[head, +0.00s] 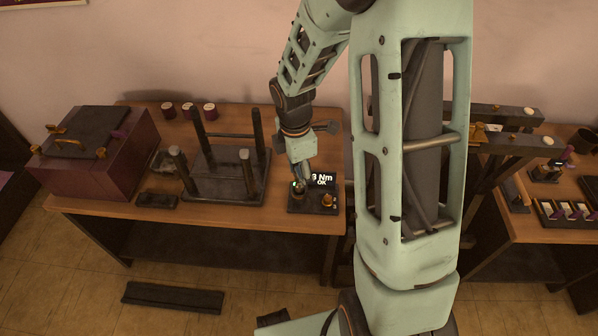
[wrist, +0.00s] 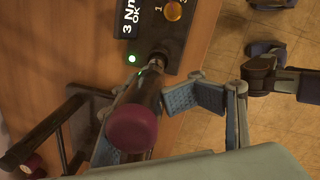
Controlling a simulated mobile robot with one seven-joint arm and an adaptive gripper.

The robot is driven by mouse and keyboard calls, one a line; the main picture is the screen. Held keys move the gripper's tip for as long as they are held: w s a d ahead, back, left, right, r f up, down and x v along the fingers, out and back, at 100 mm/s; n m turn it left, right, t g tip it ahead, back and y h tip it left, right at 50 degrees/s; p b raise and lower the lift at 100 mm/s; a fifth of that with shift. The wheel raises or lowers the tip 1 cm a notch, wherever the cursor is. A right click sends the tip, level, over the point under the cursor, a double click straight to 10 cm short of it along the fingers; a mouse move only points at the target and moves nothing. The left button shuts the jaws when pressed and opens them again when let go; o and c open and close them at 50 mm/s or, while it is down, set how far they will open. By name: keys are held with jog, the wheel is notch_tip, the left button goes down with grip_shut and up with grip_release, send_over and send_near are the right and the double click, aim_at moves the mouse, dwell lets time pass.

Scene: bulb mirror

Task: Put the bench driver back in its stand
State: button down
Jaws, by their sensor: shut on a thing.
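The bench driver (wrist: 132,127) has a dark body and a maroon end cap, seen from above in the wrist view. My gripper (wrist: 150,115) is shut around its body, with blue-grey pads at its sides. The stand is a dark block (wrist: 183,38) with a lit display (wrist: 130,18) reading "3 Nm OK" and an amber knob. The driver's lower end is at a dark round fitting on the stand; how deep it sits is hidden. In the head view my gripper (head: 299,172) points down over the left part of the stand (head: 312,208), largely hiding the driver.
A dark four-post rack (head: 225,185) stands left of the stand on the wooden bench (head: 110,210). A maroon box (head: 95,155) is at the bench's left end, with several small jars behind. A green light (wrist: 131,58) glows by the display. Another bench is at right.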

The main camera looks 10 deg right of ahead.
aim_at(299, 184)
jog(key=shift+f, duration=0.15)
jog(key=shift+f+b, duration=1.6)
jog(key=shift+f, duration=0.65)
jog(key=c, duration=0.7)
grip_release()
jog(key=shift+c, duration=0.2)
notch_tip(299, 184, up, 12)
jog(key=shift+s+a, duration=0.4)
jog(key=shift+s, duration=0.05)
